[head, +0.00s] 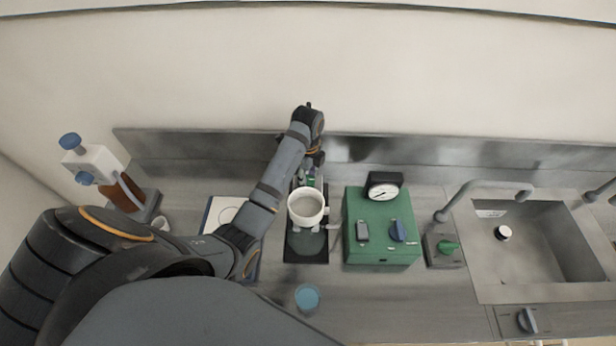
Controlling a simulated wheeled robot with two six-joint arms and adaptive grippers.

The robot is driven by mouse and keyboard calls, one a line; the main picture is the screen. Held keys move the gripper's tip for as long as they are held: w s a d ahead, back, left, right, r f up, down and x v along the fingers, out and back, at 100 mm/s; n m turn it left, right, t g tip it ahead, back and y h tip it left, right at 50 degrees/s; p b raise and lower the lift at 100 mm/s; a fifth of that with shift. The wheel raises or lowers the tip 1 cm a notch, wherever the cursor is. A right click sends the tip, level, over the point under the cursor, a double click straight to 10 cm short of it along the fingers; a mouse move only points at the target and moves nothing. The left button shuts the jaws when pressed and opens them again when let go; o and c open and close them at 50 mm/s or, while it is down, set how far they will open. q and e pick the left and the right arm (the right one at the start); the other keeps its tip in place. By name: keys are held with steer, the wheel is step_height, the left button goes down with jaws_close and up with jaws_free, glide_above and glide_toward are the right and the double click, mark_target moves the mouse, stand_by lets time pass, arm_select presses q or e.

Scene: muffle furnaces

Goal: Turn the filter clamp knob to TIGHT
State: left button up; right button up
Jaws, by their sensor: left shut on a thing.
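A white cup-like filter funnel (307,207) stands over a dark base plate (306,247) in the middle of the counter. A small green part (309,179), which looks like the filter clamp knob, shows just behind the funnel's rim and is mostly hidden. My left arm reaches across from the left. My left gripper (311,170) points down behind the funnel and is shut on this green part. The fingertips are small and partly covered, and I cannot read the knob's setting. My right gripper is not in view.
A green box (381,253) with a dial gauge (384,186) and blue knob (397,231) stands right of the funnel. A blue-capped bottle dispenser (93,160) stands left. A small blue dish (307,297) sits in front.

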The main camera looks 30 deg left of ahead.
arm_select(q)
steer(key=shift+w+a+r, duration=0.1)
steer(key=shift+w+r, duration=0.1)
steer(key=shift+r, duration=0.1)
steer(key=o, duration=0.9)
steer(key=shift+o, duration=1.2)
steer(key=shift+s+f, duration=0.1)
steer(key=shift+f, duration=0.1)
steer(key=shift+s, duration=0.1)
